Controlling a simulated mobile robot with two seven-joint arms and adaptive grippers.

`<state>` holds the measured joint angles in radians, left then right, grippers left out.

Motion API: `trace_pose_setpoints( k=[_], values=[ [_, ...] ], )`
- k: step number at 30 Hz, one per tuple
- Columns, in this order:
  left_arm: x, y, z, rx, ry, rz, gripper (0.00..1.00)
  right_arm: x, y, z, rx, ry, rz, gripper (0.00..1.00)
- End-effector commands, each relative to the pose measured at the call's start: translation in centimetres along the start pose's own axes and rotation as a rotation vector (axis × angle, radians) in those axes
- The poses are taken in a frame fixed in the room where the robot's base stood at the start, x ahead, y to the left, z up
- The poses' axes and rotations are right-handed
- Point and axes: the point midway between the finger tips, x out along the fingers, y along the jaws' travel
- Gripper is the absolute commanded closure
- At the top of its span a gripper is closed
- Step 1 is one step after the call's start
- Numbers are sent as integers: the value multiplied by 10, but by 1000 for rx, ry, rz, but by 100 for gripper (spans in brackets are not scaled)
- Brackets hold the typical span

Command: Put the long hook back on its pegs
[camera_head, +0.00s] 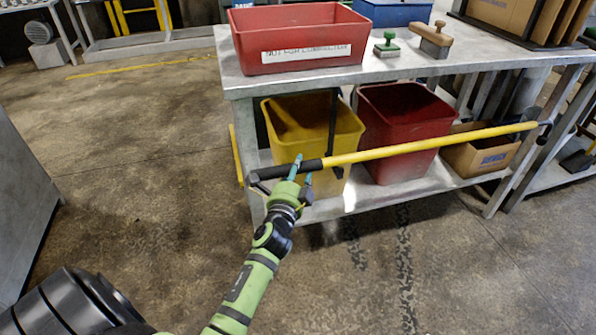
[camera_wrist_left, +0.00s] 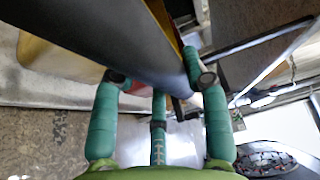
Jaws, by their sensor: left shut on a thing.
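The long hook (camera_head: 430,144) is a yellow pole with a black grip at its left end and a dark metal end at the right. It lies across the front of the workbench in the head view, rising slightly to the right. My left gripper (camera_head: 300,172) is shut on the black grip near the left end. In the left wrist view the dark grip (camera_wrist_left: 120,45) passes between the green fingers (camera_wrist_left: 155,100). The right end of the hook is by a bench leg; I cannot tell whether it touches a peg there. My right gripper is not in view.
The floor in front is clear.

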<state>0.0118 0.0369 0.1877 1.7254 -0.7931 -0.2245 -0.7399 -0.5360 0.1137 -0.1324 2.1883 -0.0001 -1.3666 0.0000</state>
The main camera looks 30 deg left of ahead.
Motion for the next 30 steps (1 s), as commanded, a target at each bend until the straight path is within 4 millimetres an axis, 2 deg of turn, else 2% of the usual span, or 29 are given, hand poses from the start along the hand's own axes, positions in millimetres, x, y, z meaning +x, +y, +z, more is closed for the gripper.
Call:
trace_pose_setpoints(
  k=[11, 12, 13, 14, 24, 26, 30],
  values=[
    [1, -2, -1, -10, 3, -7, 94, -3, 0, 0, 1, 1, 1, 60],
    [1, -2, -1, -9, 3, -7, 43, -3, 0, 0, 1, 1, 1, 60],
    [1, -2, -1, -8, 3, -7, 31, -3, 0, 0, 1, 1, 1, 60],
    [0, -2, -1, -8, 3, -7, 27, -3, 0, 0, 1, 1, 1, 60],
    [-2, 3, 0, 4, -1, 3, 27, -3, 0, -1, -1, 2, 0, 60],
    [-7, 3, 0, 3, 0, 4, 27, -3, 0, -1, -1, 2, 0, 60],
    [-28, 3, 0, 0, 1, 3, 27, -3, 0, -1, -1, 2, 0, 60]
  ],
)
